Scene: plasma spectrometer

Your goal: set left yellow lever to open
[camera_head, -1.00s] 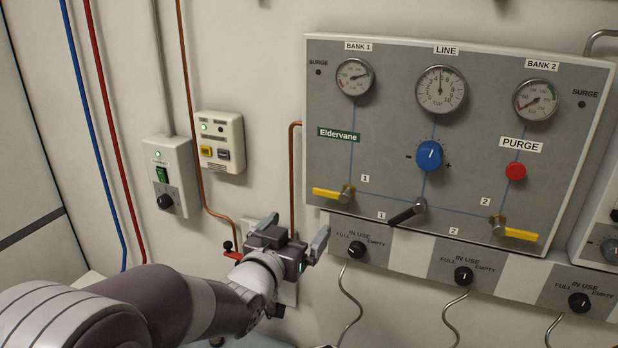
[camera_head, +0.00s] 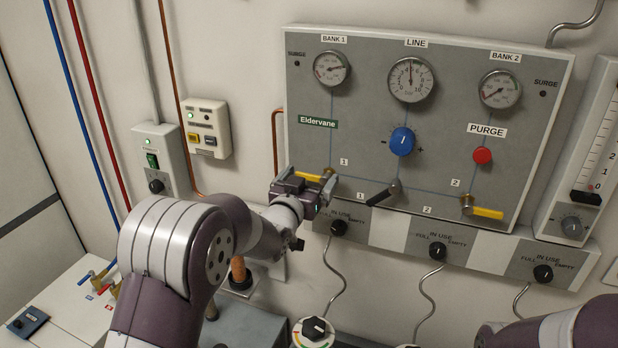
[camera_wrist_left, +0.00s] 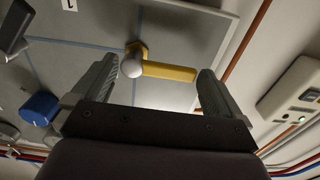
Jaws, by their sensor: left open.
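The left yellow lever (camera_head: 310,177) sits at the lower left of the grey gas panel, under BANK 1, and points left, roughly level. In the head view my left gripper (camera_head: 306,178) is in front of it and hides part of it. In the left wrist view the yellow lever (camera_wrist_left: 168,71) and its round pivot lie across the gap between the two fingers. My left gripper (camera_wrist_left: 163,88) is open, with the lever ahead of the fingertips; contact cannot be told. The right gripper is not in view; part of my right arm shows at the lower right.
The grey panel (camera_head: 360,130) also carries a black lever (camera_head: 382,195), the right yellow lever (camera_head: 486,212), a blue knob (camera_head: 402,142) and a red button (camera_head: 482,155). Black selector knobs (camera_head: 339,228) line the strip below. A copper pipe (camera_head: 275,140) runs beside the panel's left edge.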

